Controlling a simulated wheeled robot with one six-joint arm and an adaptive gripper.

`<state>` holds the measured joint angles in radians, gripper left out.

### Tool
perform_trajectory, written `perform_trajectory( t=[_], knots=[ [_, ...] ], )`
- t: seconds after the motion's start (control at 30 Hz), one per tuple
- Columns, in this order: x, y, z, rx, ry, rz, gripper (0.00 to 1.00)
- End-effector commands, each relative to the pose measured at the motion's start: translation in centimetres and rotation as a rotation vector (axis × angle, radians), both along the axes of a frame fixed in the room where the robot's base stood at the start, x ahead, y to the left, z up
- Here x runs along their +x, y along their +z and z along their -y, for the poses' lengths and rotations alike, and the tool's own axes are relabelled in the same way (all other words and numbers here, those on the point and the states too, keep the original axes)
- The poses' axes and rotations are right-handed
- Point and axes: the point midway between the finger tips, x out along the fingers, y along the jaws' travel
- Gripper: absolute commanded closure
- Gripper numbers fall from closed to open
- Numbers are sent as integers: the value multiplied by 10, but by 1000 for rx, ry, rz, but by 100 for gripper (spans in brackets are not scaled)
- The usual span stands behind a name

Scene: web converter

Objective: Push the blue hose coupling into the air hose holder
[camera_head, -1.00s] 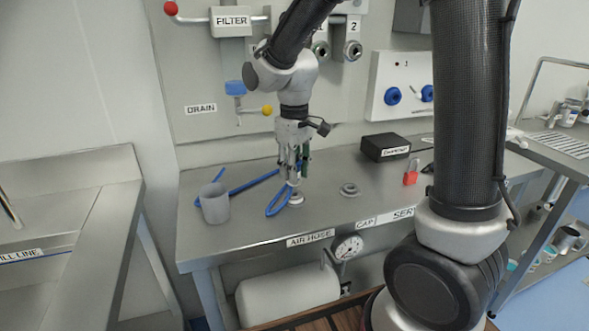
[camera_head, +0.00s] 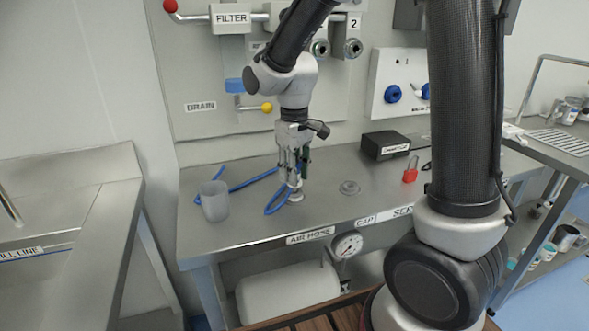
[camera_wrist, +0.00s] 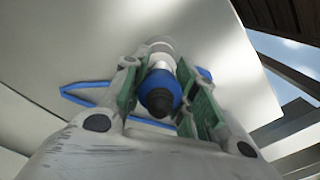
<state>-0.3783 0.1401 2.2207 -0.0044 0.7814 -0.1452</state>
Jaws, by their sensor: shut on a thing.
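In the head view my gripper (camera_head: 293,179) points down over the bench, directly above the air hose holder (camera_head: 296,197), a small round grey fitting behind the AIR HOSE label. In the wrist view the blue hose coupling (camera_wrist: 159,88) sits between the green finger pads, and my gripper (camera_wrist: 164,98) is shut on it. The coupling has a blue collar, a dark near end and a silvery far part in line with the holder. The fingers mostly hide it in the head view. I cannot tell how deep its end is in the holder. Blue hose (camera_head: 277,205) loops beside the fingers.
A grey cup (camera_head: 214,203) stands left of the gripper. The CAP holder (camera_head: 349,187) is to the right, with a black box (camera_head: 386,146) and a red padlock (camera_head: 411,174) beyond. The wall panel with the yellow-knobbed drain valve (camera_head: 267,107) rises behind.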

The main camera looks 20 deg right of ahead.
Motion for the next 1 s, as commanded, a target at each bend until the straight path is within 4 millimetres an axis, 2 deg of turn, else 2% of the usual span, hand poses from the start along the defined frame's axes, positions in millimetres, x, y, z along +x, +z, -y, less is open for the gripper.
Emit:
perform_trajectory(
  t=[1.0],
  knots=[
    [0, -17, 0, -1, 0, -1, 100]
  ],
)
